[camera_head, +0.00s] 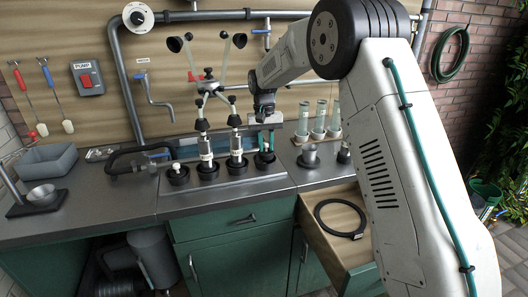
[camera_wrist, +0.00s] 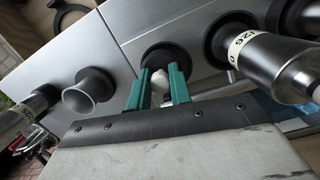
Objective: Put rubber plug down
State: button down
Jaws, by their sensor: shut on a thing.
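My gripper (camera_head: 264,148) reaches down to the rear of the steel counter, at the right end of a row of black round holders. In the wrist view its two teal fingers (camera_wrist: 158,88) close around a small pale rounded thing (camera_wrist: 159,77), which looks like part of the rubber plug. Most of the plug is hidden by the fingers. A black round holder (camera_wrist: 168,56) lies right at the fingertips; I cannot tell whether the plug touches it. The same holder (camera_head: 264,159) shows under the fingers in the head view.
Metal cylinders (camera_head: 236,148) stand in the holders to the left; one labelled cylinder (camera_wrist: 270,60) is close beside my gripper. A grey cup-shaped piece (camera_wrist: 92,85) stands on the other side. Glass tubes (camera_head: 319,120) stand behind right. An open drawer (camera_head: 318,245) holds a black ring (camera_head: 340,216).

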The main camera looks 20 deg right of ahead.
jog(key=shift+w+f, duration=0.15)
jog(key=shift+w, duration=0.4)
jog(key=shift+a+f, duration=0.1)
jog(key=shift+f, duration=1.55)
jog(key=c, duration=1.3)
grip_release()
jog(key=shift+f, duration=0.1)
